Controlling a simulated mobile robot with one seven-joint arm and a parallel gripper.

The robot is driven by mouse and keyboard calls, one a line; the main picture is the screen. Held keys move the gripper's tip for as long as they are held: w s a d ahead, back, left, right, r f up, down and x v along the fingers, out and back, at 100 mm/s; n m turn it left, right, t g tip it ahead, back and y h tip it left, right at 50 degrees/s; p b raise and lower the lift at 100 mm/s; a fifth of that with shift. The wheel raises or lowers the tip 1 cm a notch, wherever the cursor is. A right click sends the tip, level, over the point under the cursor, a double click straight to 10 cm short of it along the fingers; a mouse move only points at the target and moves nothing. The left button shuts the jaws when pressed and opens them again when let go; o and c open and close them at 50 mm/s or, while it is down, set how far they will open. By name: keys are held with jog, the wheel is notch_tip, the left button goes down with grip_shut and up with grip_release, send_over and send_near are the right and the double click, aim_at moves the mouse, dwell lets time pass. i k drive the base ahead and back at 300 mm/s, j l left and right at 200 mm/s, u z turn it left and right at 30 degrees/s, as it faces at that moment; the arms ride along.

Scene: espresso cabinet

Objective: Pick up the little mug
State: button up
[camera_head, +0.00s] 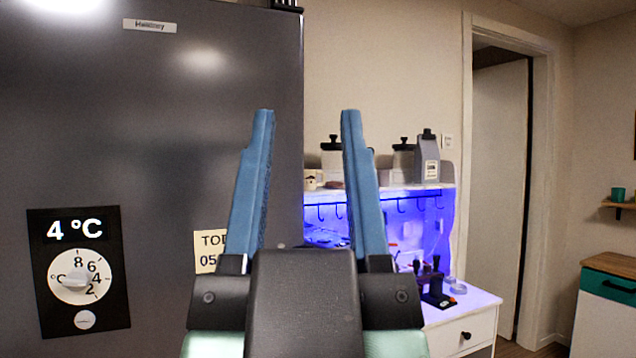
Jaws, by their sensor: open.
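My gripper (307,112) rises in the middle of the view with its two blue fingers apart and nothing between them. A small cream mug-like object (310,181) stands on the top shelf of the espresso cabinet (433,188), just left of the right finger and well behind the gripper. A small teal cup (618,194) stands on a wall shelf (622,205) at the far right. I cannot tell which of the two is the little mug. The gripper touches neither, and its fingers hide part of the cabinet.
A large dark fridge (150,150) with a temperature dial (76,281) fills the left side. Canisters (403,163) and a grey container (427,160) stand on the cabinet top. Hooks and small tools fill the blue-lit niche. A doorway (497,190) lies to the right.

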aim_at(310, 175)
jog(key=i+l+z, duration=0.5)
jog(key=z, duration=0.35)
jog(key=i+z, duration=0.4)
jog(key=i+j+z, duration=0.1)
jog(key=i+z, duration=0.35)
jog(key=i+u, duration=0.25)
jog(key=i, duration=0.2)
jog(key=i+l+u, duration=0.3)
jog(key=i, duration=0.15)
jog(key=i+l+u, duration=0.25)
jog(key=i, duration=0.15)
jog(key=j, duration=0.1)
